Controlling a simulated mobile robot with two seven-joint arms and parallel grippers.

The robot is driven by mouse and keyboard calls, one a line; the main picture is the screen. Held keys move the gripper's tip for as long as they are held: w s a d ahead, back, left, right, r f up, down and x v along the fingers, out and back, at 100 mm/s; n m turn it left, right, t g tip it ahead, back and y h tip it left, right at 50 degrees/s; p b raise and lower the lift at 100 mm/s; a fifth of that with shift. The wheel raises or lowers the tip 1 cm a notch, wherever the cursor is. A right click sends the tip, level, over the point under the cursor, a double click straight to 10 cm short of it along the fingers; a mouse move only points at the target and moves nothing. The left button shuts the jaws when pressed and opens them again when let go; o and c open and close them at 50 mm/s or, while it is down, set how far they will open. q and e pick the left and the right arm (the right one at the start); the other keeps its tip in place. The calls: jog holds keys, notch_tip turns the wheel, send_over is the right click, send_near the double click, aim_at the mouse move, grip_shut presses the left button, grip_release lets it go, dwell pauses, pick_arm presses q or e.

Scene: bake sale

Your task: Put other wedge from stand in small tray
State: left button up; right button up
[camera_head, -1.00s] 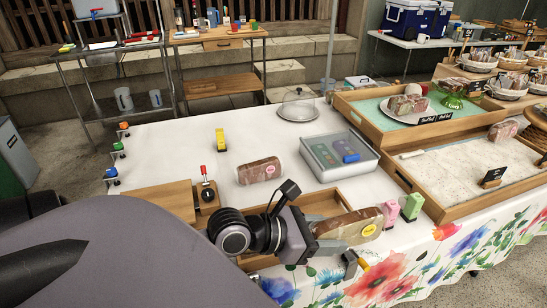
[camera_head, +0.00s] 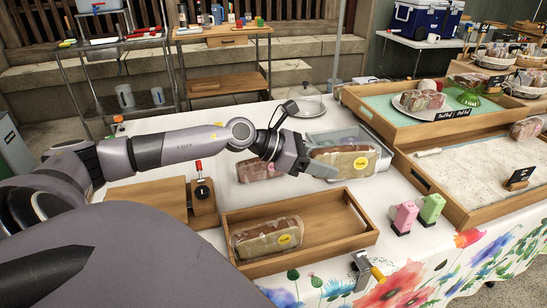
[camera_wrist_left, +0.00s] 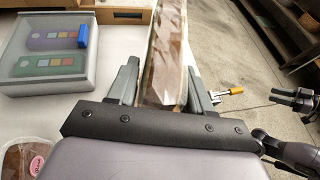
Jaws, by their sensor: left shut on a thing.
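My left gripper (camera_head: 322,165) is shut on a wrapped brown wedge (camera_head: 350,160) with a yellow label. It holds the wedge in the air near the grey lidded box, and the wedge sticks up between the fingers in the left wrist view (camera_wrist_left: 168,60). The small wooden tray (camera_head: 358,243) stands in front, below the gripper. A similar wrapped wedge (camera_head: 262,239) with a yellow label lies in its left part, and its right part is bare.
The grey lidded box (camera_head: 320,138) is partly hidden by the held wedge. Pink (camera_head: 404,216) and green (camera_head: 431,207) items stand right of the tray. A clamp (camera_head: 366,270) grips the front edge.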

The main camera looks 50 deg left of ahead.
pick_arm(q)
jog(key=w+a+r+n+t+y+b, duration=0.1)
jog(key=a+r, duration=0.1)
jog(key=a, duration=0.4)
jog(key=w+a+r+n+t+y, duration=0.1)
jog(key=a+r+n+y, duration=0.15)
jog(key=a, duration=0.35)
jog(key=b, duration=0.4)
send_over(286, 193)
jog(key=shift+m+h, duration=0.35)
notch_tip(286, 193, down, 14)
jog(key=shift+f, duration=0.15)
jog(key=shift+f+b, duration=0.75)
jog(key=shift+f, duration=1.9)
jog(key=shift+f, duration=0.1)
jog(key=o, duration=0.7)
jog(key=shift+s, duration=0.1)
